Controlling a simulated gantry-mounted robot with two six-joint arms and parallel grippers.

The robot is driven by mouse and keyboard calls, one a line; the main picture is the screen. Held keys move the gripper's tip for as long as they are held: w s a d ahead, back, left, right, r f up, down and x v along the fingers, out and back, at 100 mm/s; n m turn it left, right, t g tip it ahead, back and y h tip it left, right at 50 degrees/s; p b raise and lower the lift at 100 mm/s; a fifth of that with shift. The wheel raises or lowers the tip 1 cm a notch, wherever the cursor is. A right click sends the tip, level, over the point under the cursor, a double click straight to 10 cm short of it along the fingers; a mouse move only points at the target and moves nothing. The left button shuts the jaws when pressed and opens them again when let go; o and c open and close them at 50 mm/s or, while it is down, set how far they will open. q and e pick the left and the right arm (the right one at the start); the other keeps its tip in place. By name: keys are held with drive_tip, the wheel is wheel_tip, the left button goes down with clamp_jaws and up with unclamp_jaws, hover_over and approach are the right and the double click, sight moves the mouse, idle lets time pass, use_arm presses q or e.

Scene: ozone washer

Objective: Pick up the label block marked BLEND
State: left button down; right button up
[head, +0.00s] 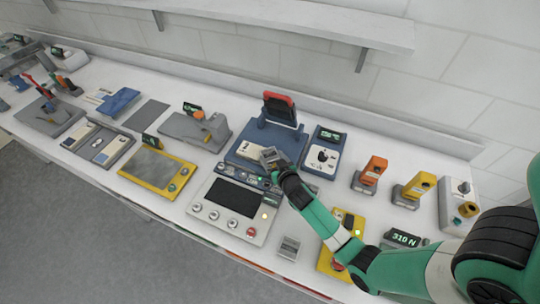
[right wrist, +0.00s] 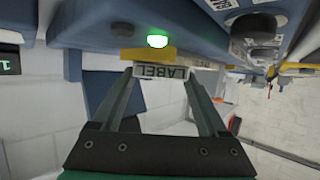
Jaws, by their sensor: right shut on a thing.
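My right gripper (head: 272,158) is over the front of the blue machine with the red-and-black raised panel. A yellow piece (right wrist: 148,54) and a lit green lamp (right wrist: 157,41) are right beside the block. I cannot tell whether the block touches them. My left gripper is in neither view.
The blue machine (head: 246,143) stands mid-bench. A control panel with a dark screen (head: 232,198) is in front of it, and a small grey block (head: 289,247) lies near the front edge. Orange (head: 374,168) and yellow (head: 419,184) handheld devices stand to the right. A wall shelf (head: 290,18) hangs above.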

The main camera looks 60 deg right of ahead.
sight(275, 151)
drive_tip(key=shift+r, duration=0.35)
drive_tip(key=r+p, duration=0.1)
drive_tip(key=r, duration=0.2)
drive_tip(key=s+r+p, duration=0.1)
drive_tip(key=r, duration=0.1)
drive_tip(key=shift+s+a+p, duration=0.1)
drive_tip(key=shift+a+p, duration=0.2)
drive_tip(key=shift+a, duration=0.05)
drive_tip(key=s+a+r, duration=0.2)
drive_tip(key=s, duration=0.1)
drive_tip(key=s+a+r+p, duration=0.1)
drive_tip(key=s+a+r, duration=0.1)
drive_tip(key=s+r, duration=0.1)
drive_tip(key=s+a+r+p, duration=0.1)
drive_tip(key=s+a+r, duration=0.1)
drive_tip(key=s, duration=0.3)
drive_tip(key=shift+r, duration=0.15)
